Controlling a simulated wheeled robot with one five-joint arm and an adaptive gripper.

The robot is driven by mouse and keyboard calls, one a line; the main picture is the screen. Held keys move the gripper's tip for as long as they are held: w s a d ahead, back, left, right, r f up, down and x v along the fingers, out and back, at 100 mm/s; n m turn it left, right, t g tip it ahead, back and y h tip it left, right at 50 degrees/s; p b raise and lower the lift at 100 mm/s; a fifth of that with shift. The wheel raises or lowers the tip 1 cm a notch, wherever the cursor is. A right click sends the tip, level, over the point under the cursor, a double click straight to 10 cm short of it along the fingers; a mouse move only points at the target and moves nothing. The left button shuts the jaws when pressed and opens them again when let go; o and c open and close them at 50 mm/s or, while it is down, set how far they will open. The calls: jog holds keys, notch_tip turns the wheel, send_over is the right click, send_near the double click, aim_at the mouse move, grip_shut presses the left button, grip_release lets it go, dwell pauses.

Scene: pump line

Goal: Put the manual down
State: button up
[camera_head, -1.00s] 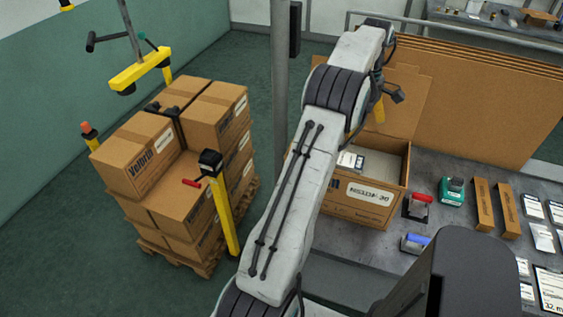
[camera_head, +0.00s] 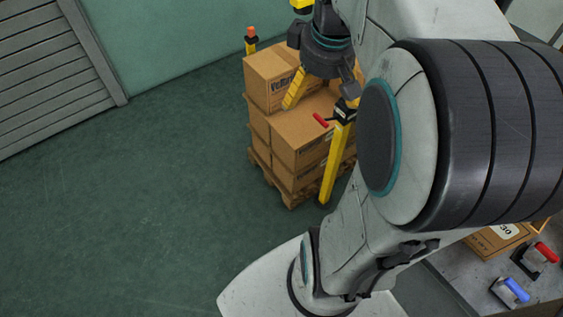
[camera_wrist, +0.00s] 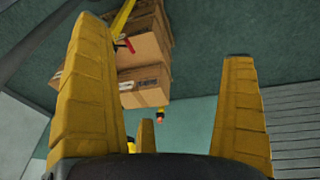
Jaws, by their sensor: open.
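I see no manual in either current view. My gripper (camera_wrist: 163,50) is open in the wrist view, with yellow fingers spread wide and nothing between them. In the head view, part of my gripper (camera_head: 295,90) shows in front of the stacked cartons, high and apart from the work table. The open packing carton (camera_head: 497,238) on the table is mostly hidden behind my arm, so its contents are out of sight.
Stacked cartons (camera_head: 300,138) stand on a wooden pallet (camera_head: 287,193) beside a yellow post (camera_head: 333,165). A red-handled tool (camera_head: 541,254) and a blue-handled tool (camera_head: 512,289) are on the grey table. The green floor (camera_head: 140,210) at left is clear.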

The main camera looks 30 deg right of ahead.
jog(key=s+a+f+t, duration=0.1)
jog(key=s+a+f, duration=0.1)
jog(key=s+a, duration=0.2)
jog(key=s+a+f+y, duration=0.1)
jog(key=s+a+f, duration=0.2)
jog(key=a, duration=0.6)
jog(key=shift+s+a+t, duration=0.35)
jog(key=shift+s+t, duration=0.05)
jog(key=shift+s, duration=0.15)
